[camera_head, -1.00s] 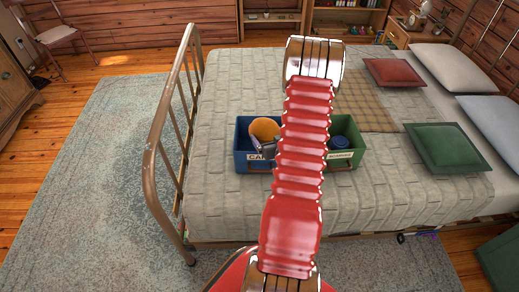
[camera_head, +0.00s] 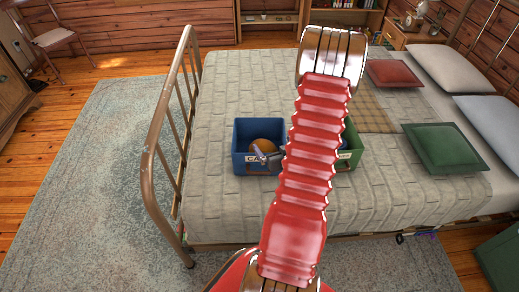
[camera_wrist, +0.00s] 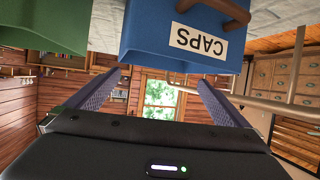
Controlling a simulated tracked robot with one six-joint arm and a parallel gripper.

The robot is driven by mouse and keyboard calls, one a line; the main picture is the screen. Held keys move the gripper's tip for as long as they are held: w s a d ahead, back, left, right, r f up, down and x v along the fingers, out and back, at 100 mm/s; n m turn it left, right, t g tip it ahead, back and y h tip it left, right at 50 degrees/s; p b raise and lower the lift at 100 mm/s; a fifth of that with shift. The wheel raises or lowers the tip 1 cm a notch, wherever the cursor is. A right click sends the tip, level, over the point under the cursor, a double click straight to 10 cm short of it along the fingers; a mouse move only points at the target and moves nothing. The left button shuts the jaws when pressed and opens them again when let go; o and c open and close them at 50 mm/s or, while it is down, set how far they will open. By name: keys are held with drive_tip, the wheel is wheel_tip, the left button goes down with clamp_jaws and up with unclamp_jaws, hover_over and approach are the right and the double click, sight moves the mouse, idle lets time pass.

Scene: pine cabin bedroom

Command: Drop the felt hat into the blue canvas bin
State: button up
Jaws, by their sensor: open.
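The blue canvas bin (camera_head: 242,168), labelled CAPS, stands on the bed. Its front and label (camera_wrist: 199,40) fill the top of the wrist view, which looks upside down. The felt hat (camera_head: 264,144), a rounded orange-brown shape, sits low inside the bin, below the rim. The hat does not show there.
A green bin (camera_head: 353,152) stands right of the blue one, mostly hidden behind my arm; its side shows in the wrist view (camera_wrist: 45,25). A metal bed rail (camera_head: 150,150) rises at the left. Red (camera_head: 392,73) and green cushions (camera_head: 445,149) lie at the right.

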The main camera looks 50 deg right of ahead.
drive_tip(key=v, duration=0.6)
drive_tip(key=shift+a, duration=0.1)
idle(0.7)
